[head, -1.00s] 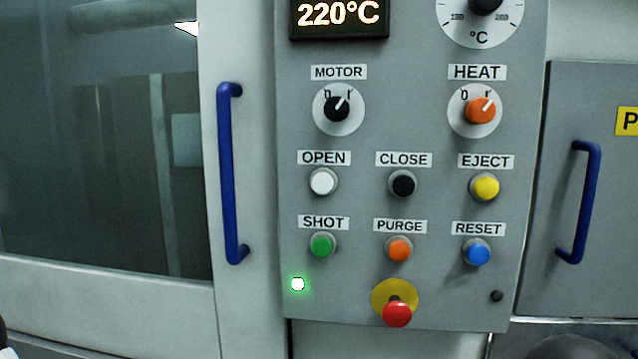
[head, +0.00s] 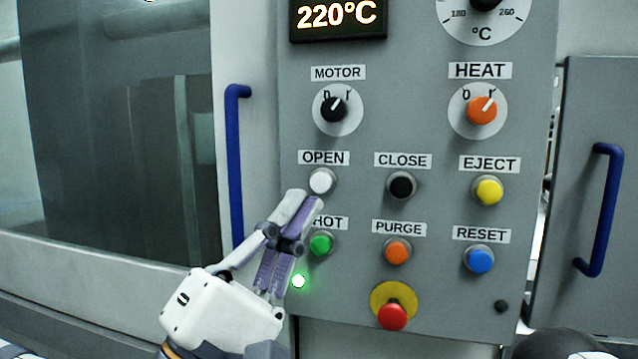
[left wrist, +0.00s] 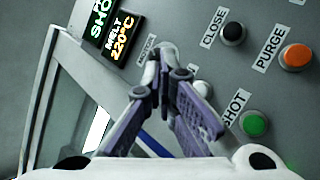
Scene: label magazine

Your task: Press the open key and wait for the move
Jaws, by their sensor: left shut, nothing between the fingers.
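The white OPEN key (head: 322,181) sits under its OPEN label (head: 324,158) on the grey control panel (head: 362,280). My left gripper (head: 307,196) is shut and empty, with its fingertips just below and at the key's lower left edge in the head view. I cannot tell whether they touch it. My right gripper is not in view; a dark rounded shape at the bottom right cannot be made out.
The black CLOSE key (head: 401,185) is to the right, the green SHOT key (head: 321,244) below. A red stop button (head: 392,316) on a yellow disc is lower down. A blue door handle (head: 236,160) stands close left of the panel. A green lamp (head: 298,281) is lit.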

